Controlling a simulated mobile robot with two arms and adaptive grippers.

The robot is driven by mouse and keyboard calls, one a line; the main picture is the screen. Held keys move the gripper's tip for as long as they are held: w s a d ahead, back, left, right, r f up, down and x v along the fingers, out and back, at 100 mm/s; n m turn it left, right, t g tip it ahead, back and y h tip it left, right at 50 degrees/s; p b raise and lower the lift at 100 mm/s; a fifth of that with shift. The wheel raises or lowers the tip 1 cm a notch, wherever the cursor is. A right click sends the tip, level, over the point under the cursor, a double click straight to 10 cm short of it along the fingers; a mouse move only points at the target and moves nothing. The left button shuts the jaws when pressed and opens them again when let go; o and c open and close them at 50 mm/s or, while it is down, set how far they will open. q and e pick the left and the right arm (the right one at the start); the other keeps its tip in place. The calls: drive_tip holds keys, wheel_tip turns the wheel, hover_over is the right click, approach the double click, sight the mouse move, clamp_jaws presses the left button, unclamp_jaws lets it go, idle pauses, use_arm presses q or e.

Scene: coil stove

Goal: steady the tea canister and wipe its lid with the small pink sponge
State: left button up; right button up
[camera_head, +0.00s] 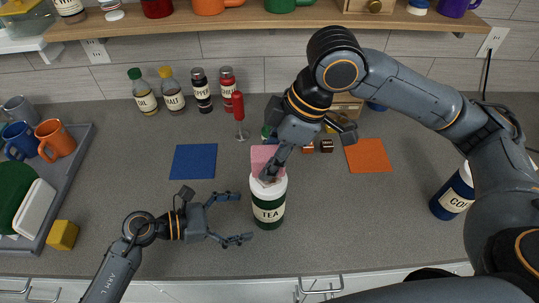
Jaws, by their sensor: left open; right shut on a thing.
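The tea canister (268,212) is green with a white lid and a cream label reading TEA. It stands upright on the grey counter near the middle. My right gripper (270,172) comes down from above and is shut on the small pink sponge (262,158) at the canister's lid (268,185). The gripper hides part of the sponge and lid, so I cannot tell exactly where they touch. My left gripper (246,217) is open to the left of the canister, its fingers pointing right towards the canister's side.
A blue mat (194,161) lies behind my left gripper and an orange mat (368,155) to the right. Bottles and shakers (202,90) line the back wall. A grey tray (75,150) with mugs is at left. A dark blue canister (453,194) stands at right.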

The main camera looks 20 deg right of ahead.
sight(264, 212)
use_arm(q)
drive_tip(key=shift+x, duration=3.15)
drive_tip(key=c, duration=1.1)
drive_tip(key=shift+c, duration=0.2)
